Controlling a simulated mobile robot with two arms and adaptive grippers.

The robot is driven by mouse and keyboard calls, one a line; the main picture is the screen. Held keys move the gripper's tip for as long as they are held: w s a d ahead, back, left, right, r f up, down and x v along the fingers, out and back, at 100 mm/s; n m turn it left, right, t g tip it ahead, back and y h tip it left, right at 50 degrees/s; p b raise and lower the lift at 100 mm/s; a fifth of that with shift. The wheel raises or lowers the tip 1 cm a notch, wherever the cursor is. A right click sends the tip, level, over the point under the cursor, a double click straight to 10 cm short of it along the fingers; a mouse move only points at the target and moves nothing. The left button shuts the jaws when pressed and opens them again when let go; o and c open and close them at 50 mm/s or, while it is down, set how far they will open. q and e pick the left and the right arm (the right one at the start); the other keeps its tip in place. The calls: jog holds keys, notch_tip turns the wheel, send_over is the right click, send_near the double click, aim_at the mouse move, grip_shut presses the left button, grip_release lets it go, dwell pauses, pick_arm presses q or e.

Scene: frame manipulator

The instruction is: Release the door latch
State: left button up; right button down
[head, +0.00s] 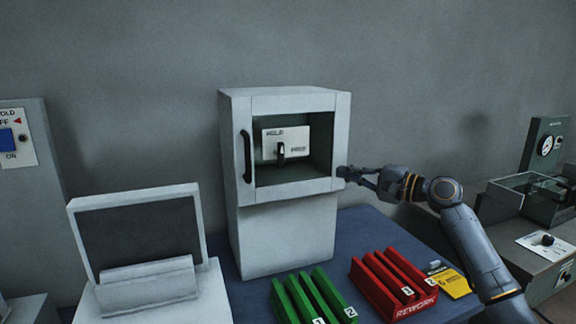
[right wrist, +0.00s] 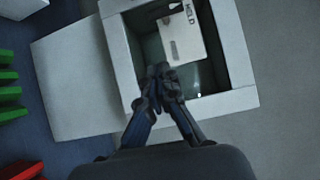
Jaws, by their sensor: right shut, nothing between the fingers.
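A light grey cabinet (head: 283,232) stands on the blue table. Its front frame (head: 292,103) surrounds a recess, with a black vertical handle (head: 247,156) on the left side. Inside is a white plate (head: 271,135) with small lettering and a dark upright lever (head: 281,151). The plate also shows in the right wrist view (right wrist: 185,38), where part of the lever is cut off or unclear. My right gripper (head: 344,172) is at the right edge of the cabinet front, shut and empty. In the right wrist view its fingertips (right wrist: 160,71) are together before the frame's edge; contact is unclear. My left gripper is not in view.
Green slotted rack (head: 307,299) and red rack (head: 386,281) lie on the table in front. A yellow label (head: 452,283) is beside the red one. A screen-like unit (head: 140,235) stands left; grey equipment (head: 520,200) stands right.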

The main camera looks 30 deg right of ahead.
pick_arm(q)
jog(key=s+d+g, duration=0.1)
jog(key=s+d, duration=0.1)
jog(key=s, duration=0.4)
pick_arm(e)
jog(key=p, duration=0.6)
send_near(278, 153)
jog(key=w+d+f, duration=0.3)
jog(key=w+d, duration=0.1)
jog(key=w, duration=0.1)
pick_arm(q)
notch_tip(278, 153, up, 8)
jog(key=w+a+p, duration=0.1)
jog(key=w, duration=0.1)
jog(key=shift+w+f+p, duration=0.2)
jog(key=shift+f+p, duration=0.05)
jog(key=shift+p, duration=0.15)
pick_arm(e)
jog(key=a, duration=0.1)
jog(key=w+a, duration=0.1)
jog(key=a, duration=0.1)
jog(key=shift+w+a+f, duration=0.15)
jog(key=shift+a+f, duration=0.1)
jog(key=shift+a, duration=0.1)
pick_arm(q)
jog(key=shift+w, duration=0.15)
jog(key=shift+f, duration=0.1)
